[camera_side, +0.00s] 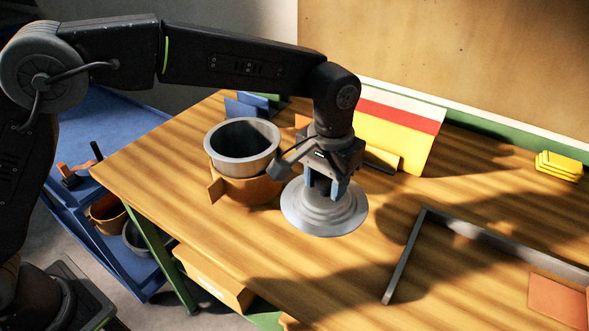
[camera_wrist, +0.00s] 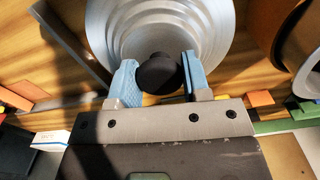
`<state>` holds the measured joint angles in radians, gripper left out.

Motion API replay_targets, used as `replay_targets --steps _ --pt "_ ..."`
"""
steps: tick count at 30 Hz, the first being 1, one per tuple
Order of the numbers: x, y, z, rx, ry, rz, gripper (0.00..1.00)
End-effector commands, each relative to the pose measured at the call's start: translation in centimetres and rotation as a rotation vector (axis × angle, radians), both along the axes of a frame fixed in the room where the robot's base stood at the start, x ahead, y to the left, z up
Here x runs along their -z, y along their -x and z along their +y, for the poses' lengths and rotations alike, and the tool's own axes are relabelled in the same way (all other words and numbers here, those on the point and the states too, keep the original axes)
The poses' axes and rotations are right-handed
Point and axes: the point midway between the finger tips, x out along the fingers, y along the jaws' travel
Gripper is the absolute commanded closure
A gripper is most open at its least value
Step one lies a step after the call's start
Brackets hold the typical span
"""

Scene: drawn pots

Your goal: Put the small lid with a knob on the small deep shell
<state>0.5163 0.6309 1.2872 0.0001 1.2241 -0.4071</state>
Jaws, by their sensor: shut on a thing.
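The small lid (camera_side: 318,216) is a round, stepped grey metal disc. In the wrist view the lid (camera_wrist: 205,18) shows its rings and a black knob (camera_wrist: 160,74). My gripper (camera_side: 330,188) is shut on the knob, with a blue finger on each side; the fingers also show in the wrist view (camera_wrist: 158,78). I cannot tell whether the lid touches the table or hangs just above it. The deep shell (camera_side: 240,165) is a grey metal pot with an open, dark inside. It sits in an orange-brown holder (camera_side: 252,191), left of and behind the lid.
The wooden table (camera_side: 440,190) is clear to the right of the lid. A grey metal bar frame (camera_side: 404,256) and an orange sheet (camera_side: 558,300) lie at the right. A striped board (camera_side: 402,130) stands behind, and yellow blocks (camera_side: 560,166) lie at the far right.

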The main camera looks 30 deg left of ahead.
Motion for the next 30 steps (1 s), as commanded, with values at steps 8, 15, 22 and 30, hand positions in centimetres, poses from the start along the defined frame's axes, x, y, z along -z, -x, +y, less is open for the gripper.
replay_targets --steps 8,15,22,30 --pt "-10.3 -0.1 -0.1 0.0 0.004 -0.007 0.82" --pt "-14.6 -0.1 0.0 0.0 0.002 -0.003 0.82" --pt "-16.6 -0.5 1.4 -0.027 -0.001 0.001 0.82" --pt "-16.8 -2.2 7.3 -0.139 0.001 -0.001 0.82"
